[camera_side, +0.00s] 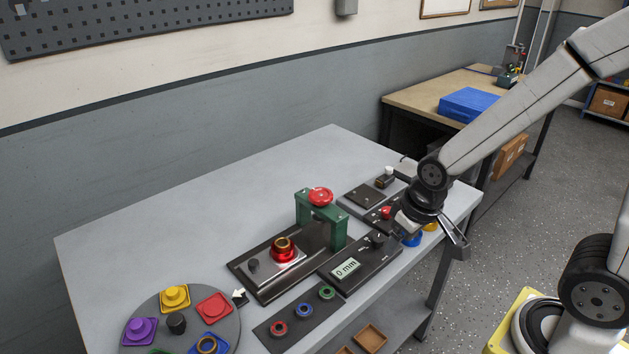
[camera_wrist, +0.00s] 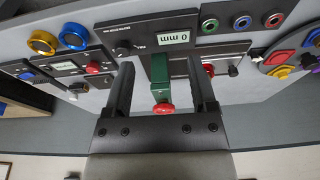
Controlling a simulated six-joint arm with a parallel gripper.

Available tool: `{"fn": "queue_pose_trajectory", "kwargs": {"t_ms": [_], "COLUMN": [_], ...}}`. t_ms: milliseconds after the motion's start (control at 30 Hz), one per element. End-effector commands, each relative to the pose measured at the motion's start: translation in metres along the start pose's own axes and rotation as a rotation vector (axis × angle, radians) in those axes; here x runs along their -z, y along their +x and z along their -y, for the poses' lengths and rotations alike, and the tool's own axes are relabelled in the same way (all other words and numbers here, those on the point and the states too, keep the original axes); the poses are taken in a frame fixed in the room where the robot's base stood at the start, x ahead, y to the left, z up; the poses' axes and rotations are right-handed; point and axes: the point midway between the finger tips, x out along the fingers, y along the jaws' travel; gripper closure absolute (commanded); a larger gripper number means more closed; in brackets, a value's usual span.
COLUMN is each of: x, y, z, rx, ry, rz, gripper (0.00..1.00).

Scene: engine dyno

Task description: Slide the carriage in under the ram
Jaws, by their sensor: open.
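The carriage (camera_side: 293,264) is a silver plate with a black knob (camera_side: 252,266) at its left end. A red part with a gold-coloured ring (camera_side: 283,246) sits on it. The carriage is on a dark track, left of the green press frame (camera_side: 336,230) and apart from it. The frame has a red knob (camera_side: 320,196) on top; the ram beneath is not clear. My gripper (camera_side: 456,246) is open and empty, right of the press near the bench's right edge. In the wrist view, the frame's red knob (camera_wrist: 163,108) shows between the fingers, and the carriage's black knob (camera_wrist: 233,71) beyond the right finger.
A readout box (camera_side: 360,263) showing 0 mm stands in front of the press. A strip with coloured rings (camera_side: 304,308) and a round tray (camera_side: 226,323) of coloured parts lie left. Blue and yellow rings (camera_wrist: 73,36) lie near my gripper. The bench's back is clear.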

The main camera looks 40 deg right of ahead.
Motion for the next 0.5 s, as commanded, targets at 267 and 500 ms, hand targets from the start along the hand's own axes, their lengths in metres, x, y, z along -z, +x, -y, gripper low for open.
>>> {"fn": "queue_pose_trajectory", "kwargs": {"t_ms": [267,500], "x": [0.042,0.097], "y": [0.006,0.019], "z": [0.015,0.042], "rx": [0.007,0.006], "ry": [0.092,0.234], "rz": [0.030,0.073], "gripper": [0.27,0.27]}}
